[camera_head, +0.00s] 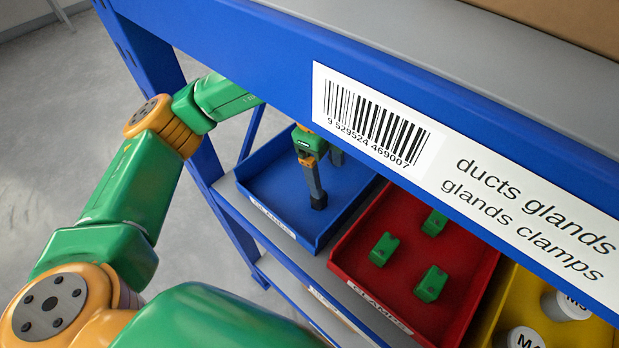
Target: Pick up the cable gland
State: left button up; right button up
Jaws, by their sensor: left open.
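My left gripper (327,180) reaches under the upper shelf and points down into the blue bin (263,188). Its grey fingers are apart, with the nearer dark fingertip low over the bin floor. I see nothing held between them, though the upper shelf's edge hides part of the hand. No cable gland can be made out for certain in the blue bin. Several small green block-like parts (383,249) lie in the red bin (350,262) to the right. My right gripper is not in view.
The blue upper shelf beam (250,45) with a barcode label (372,112) hangs over the bins. A yellow bin (505,290) at the right holds white-topped round parts (525,338). The bins stand on a grey lower shelf (228,190). The floor at left is open.

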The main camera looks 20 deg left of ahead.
aim_at(317, 204)
pick_arm(q)
jog(key=shift+s+a+r+n+g+y, duration=0.1)
jog(key=shift+s+a+n+g+y, duration=0.3)
jog(key=shift+n, duration=0.3)
jog(key=shift+a+f+n+y, duration=0.25)
jog(key=shift+n+y, duration=0.05)
jog(key=f+p, duration=0.1)
jog(key=f, duration=0.3)
jog(key=f+p, duration=0.1)
jog(key=f, duration=0.1)
jog(key=shift+s+d+f+p, duration=0.15)
jog(key=shift+s+f+p, duration=0.1)
jog(key=shift+s+p, duration=0.15)
jog(key=shift+w+f, duration=0.15)
jog(key=shift+f, duration=0.05)
grip_shut()
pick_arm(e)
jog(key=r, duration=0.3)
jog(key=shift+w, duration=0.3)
